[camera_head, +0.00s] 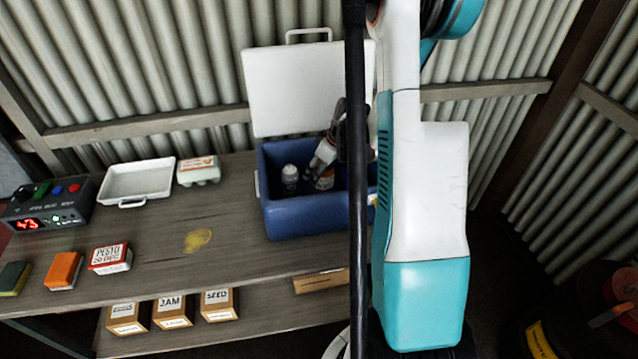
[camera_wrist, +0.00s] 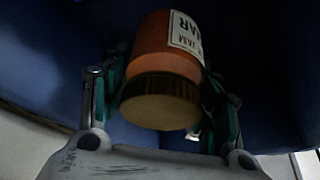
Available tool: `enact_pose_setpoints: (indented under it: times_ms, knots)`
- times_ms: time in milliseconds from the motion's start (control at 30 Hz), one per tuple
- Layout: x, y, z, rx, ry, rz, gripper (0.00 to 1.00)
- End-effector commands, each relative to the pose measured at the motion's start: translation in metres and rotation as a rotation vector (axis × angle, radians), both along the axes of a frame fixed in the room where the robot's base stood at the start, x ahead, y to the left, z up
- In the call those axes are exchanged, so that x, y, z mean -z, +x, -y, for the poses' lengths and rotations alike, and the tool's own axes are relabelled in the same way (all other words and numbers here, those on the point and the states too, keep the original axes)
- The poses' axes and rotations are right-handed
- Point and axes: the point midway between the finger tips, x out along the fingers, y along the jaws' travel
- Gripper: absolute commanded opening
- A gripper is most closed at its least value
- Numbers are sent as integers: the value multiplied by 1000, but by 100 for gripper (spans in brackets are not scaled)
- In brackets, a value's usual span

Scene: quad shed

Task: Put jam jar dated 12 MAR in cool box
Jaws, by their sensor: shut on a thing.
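The blue cool box (camera_head: 300,220) stands on the bench with its white lid (camera_head: 300,90) open against the wall. My gripper (camera_head: 324,160) reaches down into the box and is shut on the jam jar (camera_head: 325,180). In the wrist view, the orange jam jar (camera_wrist: 165,50) sits between the teal fingers of my gripper (camera_wrist: 165,105). Its gold lid faces the camera, and its white label shows upside down with "JAM" and "MAR" readable; the day number is out of view. Dark blue walls surround it. I cannot tell whether the jar touches the box floor.
A white-capped bottle (camera_head: 290,178) stands inside the box, left of the jar. Labelled boxes (camera_head: 172,310) sit on the lower shelf.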

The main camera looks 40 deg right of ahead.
Motion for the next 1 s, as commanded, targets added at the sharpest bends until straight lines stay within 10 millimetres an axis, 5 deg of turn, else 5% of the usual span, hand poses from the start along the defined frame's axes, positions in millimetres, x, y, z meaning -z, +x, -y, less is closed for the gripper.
enact_pose_setpoints:
  times_ms: [433, 833, 867, 933, 1000]
  knots:
    - [44, 0, 0, 0, 0, 0, 10]
    - [50, 0, 0, 0, 0, 0, 10]
    - [50, 0, 0, 0, 0, 0, 59]
    - [49, 0, 0, 0, 0, 0, 75]
    - [49, 0, 0, 0, 0, 0, 77]
